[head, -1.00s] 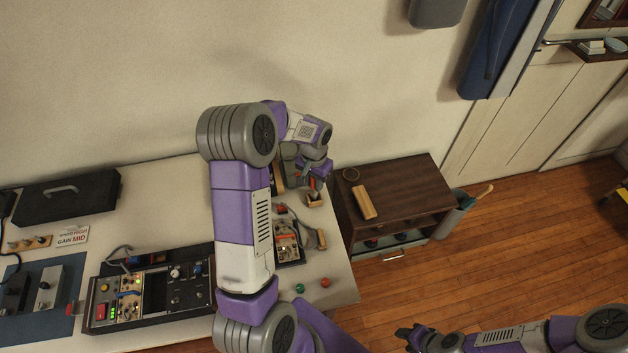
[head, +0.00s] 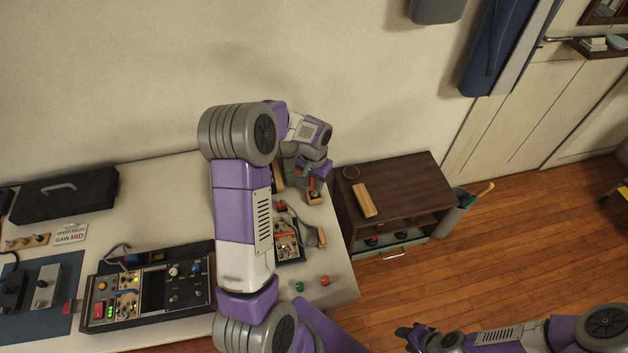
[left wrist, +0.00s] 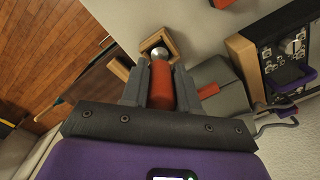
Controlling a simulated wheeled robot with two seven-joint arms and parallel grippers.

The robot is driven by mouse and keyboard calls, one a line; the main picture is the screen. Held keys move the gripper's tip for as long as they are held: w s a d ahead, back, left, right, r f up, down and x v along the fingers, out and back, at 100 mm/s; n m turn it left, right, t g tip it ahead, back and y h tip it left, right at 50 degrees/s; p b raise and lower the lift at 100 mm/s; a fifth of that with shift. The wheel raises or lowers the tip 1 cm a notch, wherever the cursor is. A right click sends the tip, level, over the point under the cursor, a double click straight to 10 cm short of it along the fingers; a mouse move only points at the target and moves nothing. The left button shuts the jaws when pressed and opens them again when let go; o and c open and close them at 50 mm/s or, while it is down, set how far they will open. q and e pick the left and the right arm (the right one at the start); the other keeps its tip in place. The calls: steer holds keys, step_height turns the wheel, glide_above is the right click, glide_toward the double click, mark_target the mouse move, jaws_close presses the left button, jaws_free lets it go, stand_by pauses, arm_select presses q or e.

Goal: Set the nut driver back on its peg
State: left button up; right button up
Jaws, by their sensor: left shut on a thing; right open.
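The nut driver has an orange-red handle (left wrist: 161,88), and a round silver part shows at its far end. My left gripper (left wrist: 158,82) is shut on the handle. In the head view my left gripper (head: 308,174) is at the table's right end, with a bit of orange (head: 312,184) below it. A small square wooden holder (left wrist: 172,41) lies just beyond the silver end, which overlaps it in the left wrist view. I cannot tell whether they touch. The holder also shows in the head view (head: 317,199). My right gripper (head: 405,333) is open and empty over the floor.
A panel with knobs (head: 288,246) and a wooden-handled tool (head: 321,237) lie near the holder. Green (head: 299,287) and red (head: 325,281) knobs sit at the table's front. A larger control unit (head: 152,287) is at left. A brown cabinet (head: 408,178) stands right of the table.

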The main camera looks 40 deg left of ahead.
arm_select(q)
steer(key=shift+f, duration=0.3)
steer(key=o, duration=1.1)
steer(key=shift+r+p, duration=0.8)
steer(key=shift+r, duration=3)
